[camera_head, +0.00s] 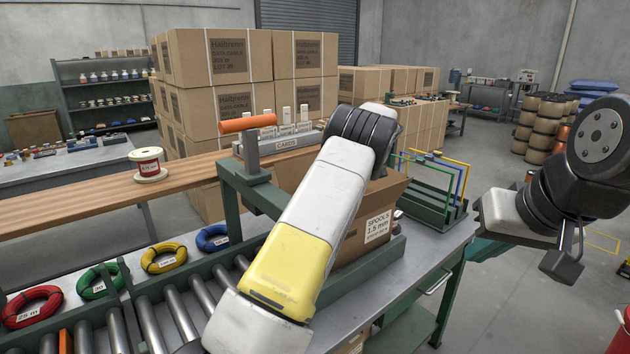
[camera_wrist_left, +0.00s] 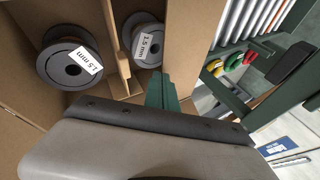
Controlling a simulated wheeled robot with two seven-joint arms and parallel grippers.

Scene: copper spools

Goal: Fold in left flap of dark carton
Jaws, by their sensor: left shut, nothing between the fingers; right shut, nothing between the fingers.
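The brown carton (camera_head: 350,245), labelled "SPOOLS 1.5 mm", stands on the metal bench, largely hidden behind my left arm. A raised cardboard panel (camera_head: 393,190) shows at its right; its left flap is hidden in the head view. In the left wrist view, the open carton (camera_wrist_left: 185,45) holds grey spools (camera_wrist_left: 72,68) beside a cardboard divider (camera_wrist_left: 110,45). My right gripper (camera_head: 562,266) is shut, empty and far right of the carton.
A green rack with coloured dividers (camera_head: 435,200) stands right of the carton. Rollers (camera_head: 185,315) and coloured wire coils (camera_head: 163,257) lie front left. Open floor shows at the right.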

